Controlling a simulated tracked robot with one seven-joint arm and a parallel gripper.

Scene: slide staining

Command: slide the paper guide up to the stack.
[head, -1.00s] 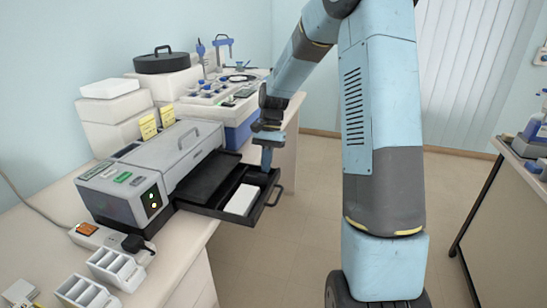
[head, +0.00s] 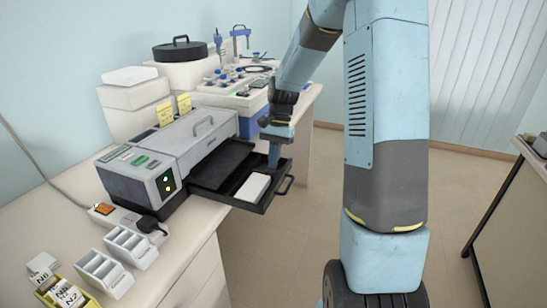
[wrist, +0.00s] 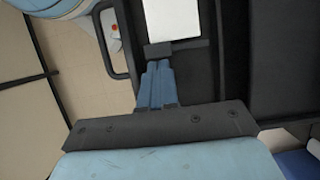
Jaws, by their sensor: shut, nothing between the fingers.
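The printer's tray (head: 225,198) is pulled out over the table's front edge. A white paper stack (head: 252,187) lies in it and also shows at the top of the wrist view (wrist: 172,18). The paper guide (wrist: 188,46) is a thin dark bar across the tray, close along the stack's near edge; I cannot tell whether they touch. My gripper (head: 273,164) is down in the tray on the guide's side away from the stack. In the wrist view its blue fingers (wrist: 157,72) are together and empty, tips at a dark block of the guide.
The grey printer (head: 165,155) stands left of the tray. The tray's loop handle (head: 287,186) sticks out to the right. White racks (head: 130,245) and a power strip lie at the front left. A bench with blue-capped bottles stands behind.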

